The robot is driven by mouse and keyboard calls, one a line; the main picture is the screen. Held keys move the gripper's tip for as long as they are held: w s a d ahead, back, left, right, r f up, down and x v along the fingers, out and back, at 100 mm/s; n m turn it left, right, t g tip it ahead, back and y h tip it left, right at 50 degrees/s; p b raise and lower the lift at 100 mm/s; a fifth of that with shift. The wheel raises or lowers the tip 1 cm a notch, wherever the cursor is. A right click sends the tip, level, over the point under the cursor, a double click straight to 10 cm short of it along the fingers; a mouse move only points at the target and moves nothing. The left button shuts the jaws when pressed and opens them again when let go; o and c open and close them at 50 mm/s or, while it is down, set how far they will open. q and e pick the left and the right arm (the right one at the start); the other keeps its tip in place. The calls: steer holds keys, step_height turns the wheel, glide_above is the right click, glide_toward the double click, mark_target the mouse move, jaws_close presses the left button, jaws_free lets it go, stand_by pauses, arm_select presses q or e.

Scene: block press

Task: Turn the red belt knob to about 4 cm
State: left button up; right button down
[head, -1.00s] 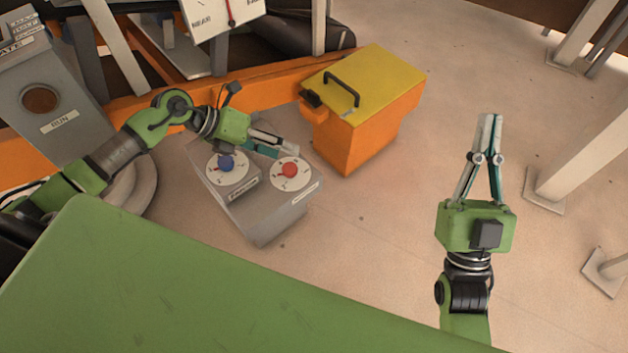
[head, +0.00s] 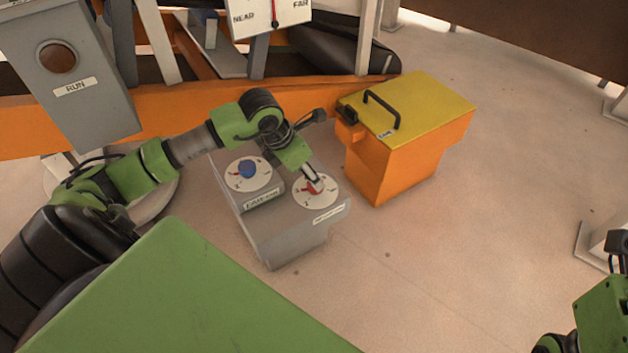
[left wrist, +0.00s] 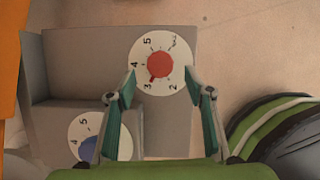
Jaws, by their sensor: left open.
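The red knob (left wrist: 159,65) sits on a white round dial on the grey control box (left wrist: 167,130). In the left wrist view its pointer is close to the 3 mark. My left gripper (left wrist: 160,74) is open, with one fingertip on each side of the dial and the knob between them; I cannot tell whether they touch it. In the head view the left gripper (head: 314,182) points down over the red knob (head: 309,189) and partly hides it. Part of my right arm shows at the lower right edge; its fingers are out of frame.
The blue knob (head: 247,169) on its own dial stands beside the red one, on a raised part of the box. An orange bin (head: 395,160) with a yellow lid is close at the right. A grey RUN post (head: 95,105) stands at the left. Floor in front is clear.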

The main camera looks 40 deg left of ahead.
arm_select(q)
steer(key=b+x, duration=0.1)
steer(key=x, duration=0.3)
steer(key=shift+w+f, duration=0.15)
steer(key=shift+f, duration=0.25)
steer(key=c, duration=1.1)
